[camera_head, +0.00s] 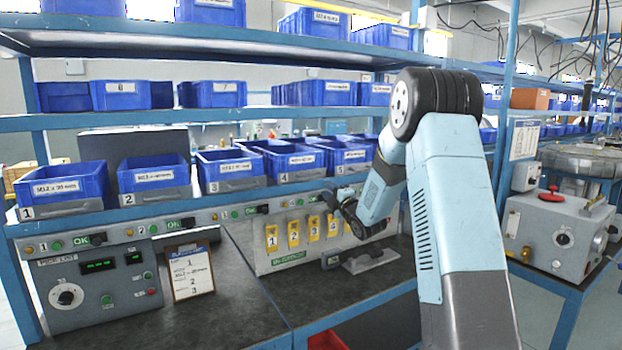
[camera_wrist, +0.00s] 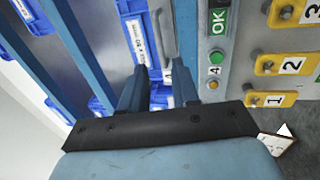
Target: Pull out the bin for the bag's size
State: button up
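A row of blue bins stands on the bench shelf in the head view: bin 1 (camera_head: 75,184), bin 2 (camera_head: 153,172), bin 3 (camera_head: 228,163), bin 4 (camera_head: 292,160) and bin 5 (camera_head: 350,155). Each has a white size label on its front; bin 1's seems to read M12 x 30 mm. My gripper (camera_wrist: 160,84) is open in the wrist view, its two fingers apart and empty. A labelled blue bin with a grey handle (camera_wrist: 160,35) lies beyond the fingertips; its number is unclear. In the head view my gripper (camera_head: 346,207) is below bin 5, partly hidden. I cannot make out a bag.
A clipboard (camera_head: 191,272) with a handwritten list leans on the bench. A panel with yellow numbered tags (camera_head: 293,234) and a grey control box (camera_head: 100,280) stand below the shelf.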

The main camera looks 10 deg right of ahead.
aim_at(311, 177)
jog(key=x, duration=1.1)
jog(key=shift+w+a, duration=0.3)
jog(key=shift+a, duration=0.05)
jog(key=shift+c, duration=0.4)
grip_shut()
